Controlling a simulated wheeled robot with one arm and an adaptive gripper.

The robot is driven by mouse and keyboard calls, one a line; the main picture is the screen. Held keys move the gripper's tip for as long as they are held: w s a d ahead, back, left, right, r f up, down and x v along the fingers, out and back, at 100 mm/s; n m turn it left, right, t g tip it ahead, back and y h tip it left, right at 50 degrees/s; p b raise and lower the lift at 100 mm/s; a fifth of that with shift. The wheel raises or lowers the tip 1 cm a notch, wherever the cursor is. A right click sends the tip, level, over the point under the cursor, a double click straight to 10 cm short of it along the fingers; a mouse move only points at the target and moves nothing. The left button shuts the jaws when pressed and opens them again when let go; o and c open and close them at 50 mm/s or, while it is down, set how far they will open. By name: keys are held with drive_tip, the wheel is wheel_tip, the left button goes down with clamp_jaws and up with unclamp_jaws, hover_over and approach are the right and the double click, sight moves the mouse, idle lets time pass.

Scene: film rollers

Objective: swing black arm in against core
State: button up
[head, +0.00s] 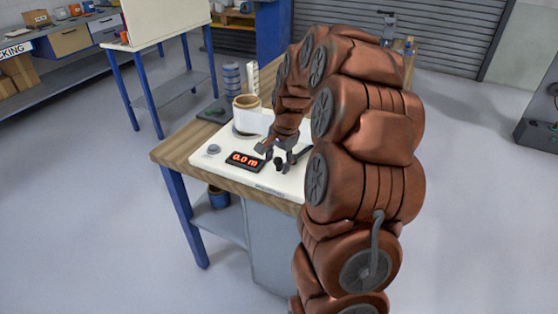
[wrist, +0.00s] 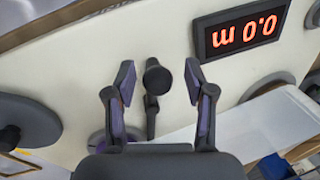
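The black arm (wrist: 151,115) with a round knob (wrist: 157,77) on its end shows in the wrist view on the cream machine top. My gripper (wrist: 159,80) is open, with one finger on each side of the knob and a gap on both sides. In the head view my gripper (head: 279,156) is low over the machine top, and my arm partly hides the place. The brown core (head: 246,100) stands upright on the machine at the back, with white film (head: 252,121) hanging from it. The film also shows in the wrist view (wrist: 250,122), apart from the knob.
The red display (head: 243,161) reads 0.0 m on the cream panel (head: 225,172). A dark round part (wrist: 25,122) is at the left in the wrist view. The wooden bench edge (head: 175,155) borders the machine.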

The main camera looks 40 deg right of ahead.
wheel_tip(320, 180, up, 12)
drive_tip(key=s, duration=0.2)
drive_tip(key=shift+s+d, duration=0.15)
drive_tip(key=shift+d, duration=0.15)
idle(0.3)
drive_tip(key=shift+f, duration=0.1)
idle(0.3)
drive_tip(key=s+a+r+n+g+p, duration=0.1)
drive_tip(key=s+a+n+p, duration=0.1)
drive_tip(key=s+a+n, duration=0.45)
drive_tip(key=s+a+r+n+g+p, duration=0.1)
drive_tip(key=s+a+p, duration=0.15)
drive_tip(key=a, duration=0.75)
drive_tip(key=s+a+f+n+g+p, duration=0.1)
drive_tip(key=s+a+n, duration=0.3)
drive_tip(key=s, duration=0.5)
drive_tip(key=s+a+f+n+g+p, duration=0.1)
drive_tip(key=s+a+n, duration=0.2)
drive_tip(key=s, duration=0.7)
drive_tip(key=shift+a+f+n+h+p, duration=0.2)
drive_tip(key=shift+a+n+h+p, duration=0.15)
drive_tip(key=shift+a, duration=0.55)
drive_tip(key=shift+d, duration=0.1)
